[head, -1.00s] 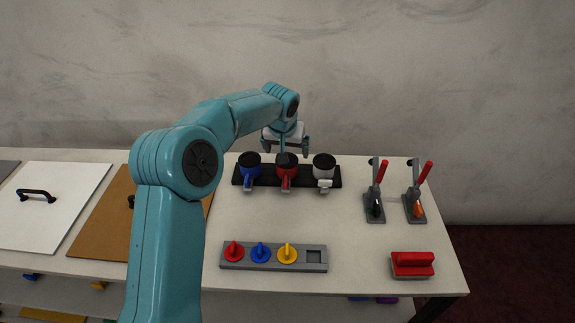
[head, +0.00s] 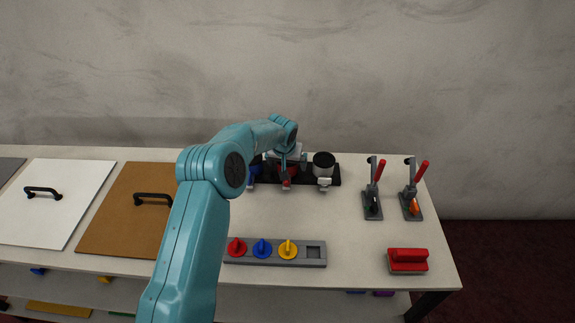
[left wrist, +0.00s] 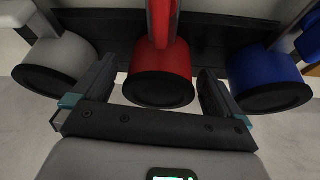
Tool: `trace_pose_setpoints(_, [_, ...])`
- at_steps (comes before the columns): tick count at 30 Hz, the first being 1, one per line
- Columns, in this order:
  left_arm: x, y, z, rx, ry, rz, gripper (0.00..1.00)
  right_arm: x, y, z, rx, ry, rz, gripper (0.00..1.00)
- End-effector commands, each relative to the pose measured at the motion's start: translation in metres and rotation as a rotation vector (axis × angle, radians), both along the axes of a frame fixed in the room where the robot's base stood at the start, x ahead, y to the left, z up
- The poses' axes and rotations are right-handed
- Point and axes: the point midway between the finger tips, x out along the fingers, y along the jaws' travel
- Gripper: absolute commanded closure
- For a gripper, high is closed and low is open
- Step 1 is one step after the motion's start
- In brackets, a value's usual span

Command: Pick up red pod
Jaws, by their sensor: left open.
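The red pod (head: 289,172) is in the middle of a black rack (head: 334,178) at the back of the table, between the blue pod (head: 254,171) and the white pod (head: 323,168). In the head view my left arm partly hides the red and blue pods. My left gripper (head: 287,160) is over the red pod. In the left wrist view its two open fingers stand on either side of the red pod (left wrist: 166,62), with nothing visibly gripped. I cannot tell whether a finger touches it. My right gripper is not in view.
The white pod (left wrist: 60,60) and blue pod (left wrist: 262,72) flank the fingers closely. A grey tray with coloured knobs (head: 262,248) lies in front. The table between rack and tray is clear.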

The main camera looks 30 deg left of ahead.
Motion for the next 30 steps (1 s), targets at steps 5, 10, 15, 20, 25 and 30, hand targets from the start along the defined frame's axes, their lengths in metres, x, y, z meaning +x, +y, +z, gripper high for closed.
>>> trace_pose_setpoints(5, [0.0,0.0,0.0,0.0,0.001,0.0,0.49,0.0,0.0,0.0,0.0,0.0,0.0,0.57])
trace_pose_setpoints(10, [0.0,0.0,0.001,0.0,-0.001,0.0,0.65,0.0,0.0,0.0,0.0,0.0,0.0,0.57])
trace_pose_setpoints(15, [0.0,0.0,0.002,0.0,-0.001,0.0,0.65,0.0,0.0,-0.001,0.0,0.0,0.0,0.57])
trace_pose_setpoints(20, [0.001,0.0,0.016,0.001,-0.004,0.001,0.65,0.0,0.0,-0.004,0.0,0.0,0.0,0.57])
trace_pose_setpoints(25, [0.001,0.0,0.052,0.002,-0.009,0.001,0.65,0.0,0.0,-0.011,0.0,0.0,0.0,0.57])
trace_pose_setpoints(30, [0.001,0.0,0.108,0.002,-0.009,0.001,0.65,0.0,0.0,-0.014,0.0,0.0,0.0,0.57])
